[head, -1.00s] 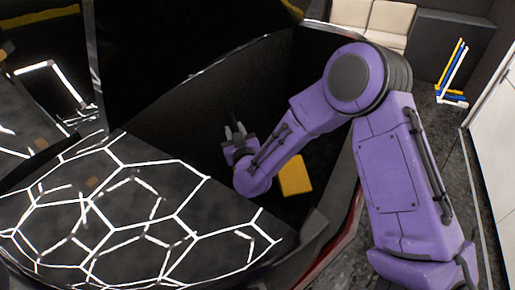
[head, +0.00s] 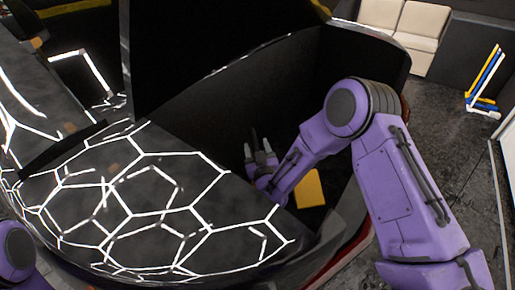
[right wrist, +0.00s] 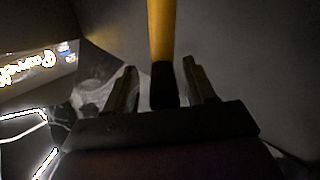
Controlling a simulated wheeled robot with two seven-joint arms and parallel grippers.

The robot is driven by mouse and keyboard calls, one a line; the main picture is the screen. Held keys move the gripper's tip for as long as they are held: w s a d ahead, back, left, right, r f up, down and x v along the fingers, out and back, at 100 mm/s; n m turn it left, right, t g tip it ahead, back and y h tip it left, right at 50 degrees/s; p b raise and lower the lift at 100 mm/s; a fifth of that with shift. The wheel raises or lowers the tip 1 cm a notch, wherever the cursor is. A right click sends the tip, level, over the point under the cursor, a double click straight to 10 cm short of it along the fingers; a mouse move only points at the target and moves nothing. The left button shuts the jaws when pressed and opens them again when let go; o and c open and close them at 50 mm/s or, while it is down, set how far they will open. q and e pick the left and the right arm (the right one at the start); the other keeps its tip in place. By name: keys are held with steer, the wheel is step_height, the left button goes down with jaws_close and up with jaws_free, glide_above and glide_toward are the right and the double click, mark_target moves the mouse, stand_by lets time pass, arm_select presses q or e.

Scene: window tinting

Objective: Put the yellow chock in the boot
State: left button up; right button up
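The yellow chock (head: 310,188) lies low inside the dark open boot (head: 350,65), partly hidden by my right forearm. My right gripper (head: 260,147) is inside the boot, up and left of the chock in the head view. Its fingers point up and stand apart, with no chock between them. In the right wrist view the two fingers (right wrist: 158,85) are spread wide. A yellow upright strip with a dark lower end (right wrist: 160,40) shows between and beyond them; I cannot tell what it is. My left gripper is out of view.
The car's rear panel with a glowing white hexagon pattern (head: 140,200) fills the lower left. The boot's rim runs close beside my right arm. Cream seats (head: 405,28) and a rack of blue, yellow and white bars (head: 485,85) stand behind. Dark floor lies free at right.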

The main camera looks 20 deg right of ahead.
steer(key=v, duration=0.7)
steer(key=shift+s+p, duration=0.2)
steer(key=shift+p, duration=0.15)
steer(key=shift+r, duration=0.1)
